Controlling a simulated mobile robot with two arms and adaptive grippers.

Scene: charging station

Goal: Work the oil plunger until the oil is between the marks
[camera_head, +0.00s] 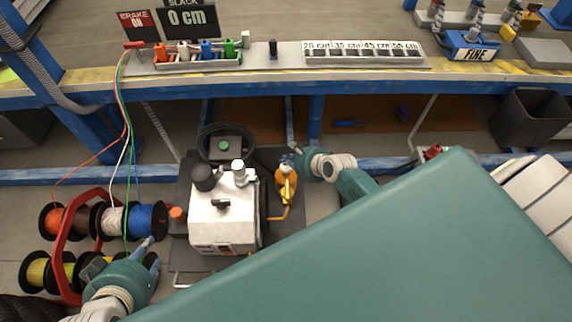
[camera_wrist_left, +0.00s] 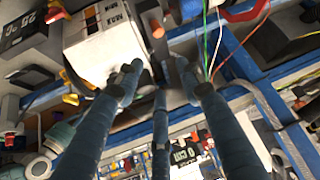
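A white boxy machine (camera_head: 222,222) stands on the floor under the bench, with a black round cap (camera_head: 203,178), a silver cap (camera_head: 238,168) and a small black handle on top. I cannot tell which part is the oil plunger; no oil level is readable. An orange-red knob (camera_head: 178,213) sits at its left side. A yellow-orange can-like part (camera_head: 286,184) is at its right. My left gripper (camera_head: 152,250) is left of the machine, fingers spread and empty in the left wrist view (camera_wrist_left: 160,75). My right gripper (camera_head: 292,160) is at the top of the yellow-orange part; its grip is unclear.
Wire spools (camera_head: 128,221) on a red rack (camera_head: 72,232) stand close to my left gripper, with thin wires running up to the bench (camera_head: 280,78). A blue beam (camera_head: 400,163) crosses behind the machine. A dark bin (camera_head: 530,115) stands at right.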

